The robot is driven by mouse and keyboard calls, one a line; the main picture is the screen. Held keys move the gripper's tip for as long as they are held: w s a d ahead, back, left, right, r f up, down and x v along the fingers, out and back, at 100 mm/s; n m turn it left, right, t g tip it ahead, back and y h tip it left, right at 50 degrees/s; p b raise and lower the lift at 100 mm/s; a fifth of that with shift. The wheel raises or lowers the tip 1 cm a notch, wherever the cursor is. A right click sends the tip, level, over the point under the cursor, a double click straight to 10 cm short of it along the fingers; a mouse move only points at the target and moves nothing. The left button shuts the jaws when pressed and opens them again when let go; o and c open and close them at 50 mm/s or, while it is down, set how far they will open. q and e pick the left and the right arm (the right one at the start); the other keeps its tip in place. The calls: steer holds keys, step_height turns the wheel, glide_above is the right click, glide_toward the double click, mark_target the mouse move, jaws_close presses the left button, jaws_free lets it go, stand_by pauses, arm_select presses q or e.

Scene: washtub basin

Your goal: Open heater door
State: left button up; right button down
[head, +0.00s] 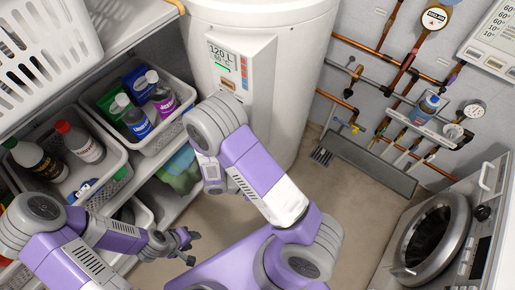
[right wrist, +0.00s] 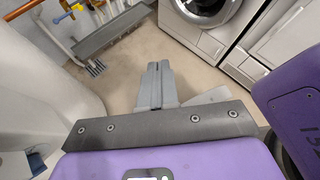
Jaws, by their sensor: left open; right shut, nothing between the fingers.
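The white cylindrical heater (head: 300,60) stands at the back centre in the head view. Its front panel (head: 262,68) has a display reading 120 L and 60 °C, and looks closed. In the right wrist view, a white curved body that looks like the heater (right wrist: 40,95) fills the left side. My right gripper (right wrist: 158,68) is shut and empty, pointing over the floor to the right of that body. My right arm crosses in front of the heater's lower part in the head view, where its fingers are hidden. My left gripper (head: 192,247) is open and empty, low beside the shelf.
A shelf on the left holds grey bins (head: 162,135) of bottles and a white basket (head: 45,50). Pipes with gauges (head: 436,17) run along the right wall. A washing machine (head: 440,240) stands at right. The floor (head: 335,200) between is mostly clear, with a brush (head: 321,156) near the wall.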

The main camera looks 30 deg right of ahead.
steer(key=w+d+r+m+t+y, duration=1.05)
steer(key=w+r+m+y, duration=0.3)
steer(key=y, duration=0.35)
steer(key=s+a+b+x, duration=0.1)
steer(key=a+b+x, duration=0.1)
steer(key=x, duration=0.9)
steer(key=shift+s+a+m+b, duration=0.25)
steer(key=shift+m+b, duration=0.1)
steer(key=shift+b, duration=0.5)
steer(key=shift+w+g, duration=0.1)
steer(key=shift+g, duration=0.15)
